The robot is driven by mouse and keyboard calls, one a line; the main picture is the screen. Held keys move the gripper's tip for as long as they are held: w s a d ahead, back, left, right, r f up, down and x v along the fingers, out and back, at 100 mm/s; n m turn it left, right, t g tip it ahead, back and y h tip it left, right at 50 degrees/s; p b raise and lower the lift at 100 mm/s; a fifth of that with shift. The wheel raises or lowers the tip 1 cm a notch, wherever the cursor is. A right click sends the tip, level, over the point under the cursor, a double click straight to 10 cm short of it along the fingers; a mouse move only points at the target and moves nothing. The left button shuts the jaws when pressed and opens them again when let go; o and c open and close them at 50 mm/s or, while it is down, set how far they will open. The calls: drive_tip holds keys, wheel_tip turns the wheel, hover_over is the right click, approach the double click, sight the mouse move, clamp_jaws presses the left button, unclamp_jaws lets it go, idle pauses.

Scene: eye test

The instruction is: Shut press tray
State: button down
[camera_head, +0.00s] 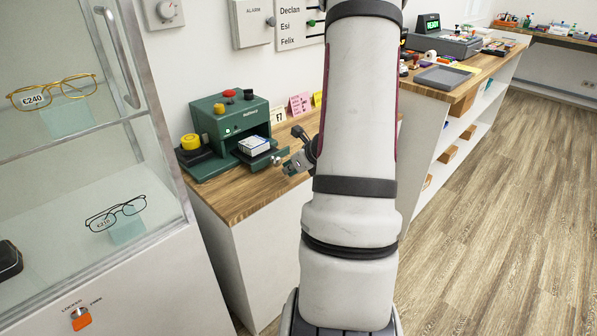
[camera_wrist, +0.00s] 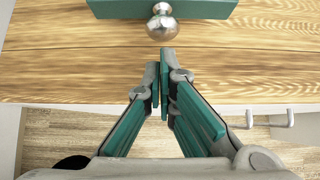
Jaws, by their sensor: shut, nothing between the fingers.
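The green press (camera_head: 225,120) stands on the wooden counter. Its tray (camera_head: 262,161) sticks out of the front opening, with a white and blue box (camera_head: 253,145) on it. In the wrist view, a teal front panel (camera_wrist: 215,9) with a round silver knob (camera_wrist: 161,24) is at the top of the picture. My gripper (camera_head: 290,166) is just right of the tray's front, partly beside my arm. In the wrist view my gripper (camera_wrist: 161,75) is shut and empty, its fingertips short of the knob in the picture. I cannot tell the exact gap.
Small cards (camera_head: 300,103) stand behind on the counter. A glass display case (camera_head: 90,120) with glasses is at left. Another counter with a till (camera_head: 440,42) is at right. The counter (camera_wrist: 60,65) before the knob is bare.

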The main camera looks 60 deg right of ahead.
sight(260, 152)
drive_tip(key=shift+w+d, duration=0.1)
drive_tip(key=shift+w, duration=0.45)
drive_tip(key=w+d, duration=0.1)
drive_tip(key=w, duration=0.6)
drive_tip(key=w+d, duration=0.1)
drive_tip(key=w, duration=0.2)
drive_tip(key=shift+w+d+b, duration=0.3)
drive_tip(key=shift+w, duration=0.1)
drive_tip(key=shift+w+r, duration=0.1)
drive_tip(key=shift+w, duration=0.1)
